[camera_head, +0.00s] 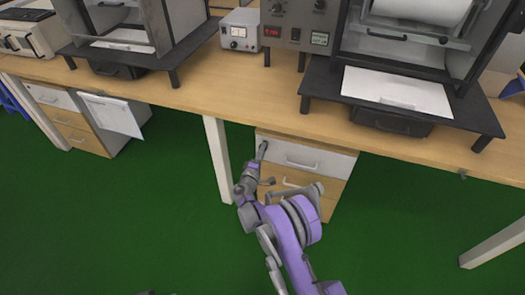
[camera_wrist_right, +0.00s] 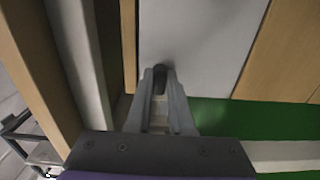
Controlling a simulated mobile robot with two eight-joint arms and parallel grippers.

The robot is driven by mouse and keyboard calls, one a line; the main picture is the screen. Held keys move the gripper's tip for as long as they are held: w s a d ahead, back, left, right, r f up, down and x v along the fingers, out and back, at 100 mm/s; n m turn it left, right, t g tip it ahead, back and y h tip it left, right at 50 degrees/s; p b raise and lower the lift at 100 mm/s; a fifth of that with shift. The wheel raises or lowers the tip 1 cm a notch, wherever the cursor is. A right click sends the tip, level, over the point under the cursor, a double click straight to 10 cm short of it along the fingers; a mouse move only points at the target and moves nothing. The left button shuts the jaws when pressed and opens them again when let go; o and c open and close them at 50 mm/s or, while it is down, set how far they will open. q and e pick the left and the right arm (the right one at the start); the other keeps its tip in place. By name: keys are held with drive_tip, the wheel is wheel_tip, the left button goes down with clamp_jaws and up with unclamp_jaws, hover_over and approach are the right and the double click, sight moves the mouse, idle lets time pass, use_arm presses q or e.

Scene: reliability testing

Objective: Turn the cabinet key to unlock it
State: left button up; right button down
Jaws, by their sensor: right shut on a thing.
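The cabinet (camera_head: 313,161) under the table has a white top drawer with a handle and wood-coloured drawers below. My right gripper (camera_head: 262,151) reaches up to the upper left part of the white drawer front. In the right wrist view my right gripper (camera_wrist_right: 160,84) is shut on a small dark key (camera_wrist_right: 159,76), against the white drawer face (camera_wrist_right: 205,40). The fingers hide most of the key, and I cannot tell how far it is turned. The top drawer looks closed.
A white table leg (camera_head: 217,160) stands just left of my right arm. The wooden tabletop (camera_head: 230,90) overhangs the cabinet. A second cabinet (camera_head: 65,120) with hanging paper stands at the left. The green floor (camera_head: 110,220) is clear at the left.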

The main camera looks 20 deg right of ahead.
drive_tip(key=c, duration=0.8)
unclamp_jaws()
drive_tip(key=p+v, duration=0.1)
drive_tip(key=v, duration=0.9)
drive_tip(key=shift+s+a, duration=0.25)
drive_tip(key=shift+s, duration=0.1)
